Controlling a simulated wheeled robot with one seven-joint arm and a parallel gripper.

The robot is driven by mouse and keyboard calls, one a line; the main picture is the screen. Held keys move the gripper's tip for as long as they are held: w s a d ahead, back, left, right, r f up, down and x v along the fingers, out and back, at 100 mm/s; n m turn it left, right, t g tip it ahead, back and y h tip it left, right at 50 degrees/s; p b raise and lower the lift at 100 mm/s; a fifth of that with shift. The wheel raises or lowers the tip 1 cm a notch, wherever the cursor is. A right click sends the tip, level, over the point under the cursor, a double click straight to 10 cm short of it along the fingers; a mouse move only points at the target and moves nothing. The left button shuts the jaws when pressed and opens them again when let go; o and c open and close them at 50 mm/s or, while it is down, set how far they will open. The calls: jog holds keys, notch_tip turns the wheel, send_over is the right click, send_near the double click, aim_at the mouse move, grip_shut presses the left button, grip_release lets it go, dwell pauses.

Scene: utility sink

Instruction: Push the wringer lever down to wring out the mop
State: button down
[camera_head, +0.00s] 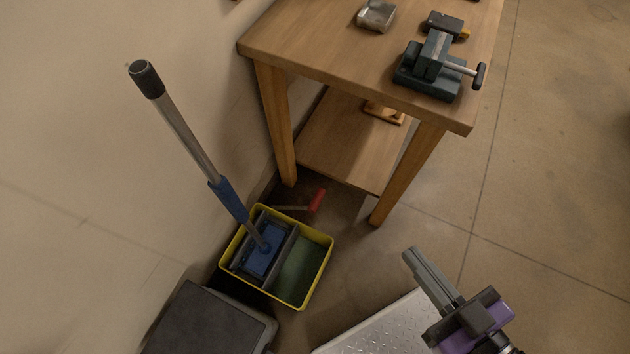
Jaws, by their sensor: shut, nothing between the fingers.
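A yellow mop bucket (318,277) stands on the floor beside the wall, with greenish water in its right part. A grey wringer (284,262) fills its left part. The mop (187,138), with a grey pole, black end cap and blue lower sleeve, leans up and left; its blue head (262,262) sits in the wringer. The wringer lever, a thin grey rod with a red grip (317,201), sticks out roughly sideways to the right at the bucket's far side. My gripper (411,256) is shut and empty at the lower right, apart from bucket and lever.
A wooden workbench (300,45) stands behind the bucket, its front legs (277,120) near the lever. A vise (433,70) and a small metal tray (376,16) are on top. A dark grey box (205,325) stands at lower left. Floor right of the bench is clear.

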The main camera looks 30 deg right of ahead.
jog(key=w+d+f+n+g+b, duration=0.15)
jog(key=w+f, duration=0.35)
jog(key=f, duration=0.5)
jog(key=w+d+f+n+g+b, duration=0.15)
jog(key=w+f, duration=0.25)
jog(key=f, duration=0.6)
jog(key=w+d+f+g+b, duration=0.15)
jog(key=w+f, duration=0.35)
jog(key=f, duration=0.5)
jog(key=w+f+n+g+y+b, duration=0.1)
jog(key=w+f+n+y, duration=0.1)
jog(key=w, duration=0.6)
jog(key=w+f+n+g+y+b, duration=0.1)
jog(key=w+n+g+y, duration=0.1)
jog(key=w, duration=0.6)
jog(key=shift+w+a+f+y, duration=0.15)
jog(key=shift+a+f+y, duration=0.2)
jog(key=shift+y, duration=0.15)
jog(key=shift+f+g, duration=0.1)
jog(key=shift+g, duration=0.15)
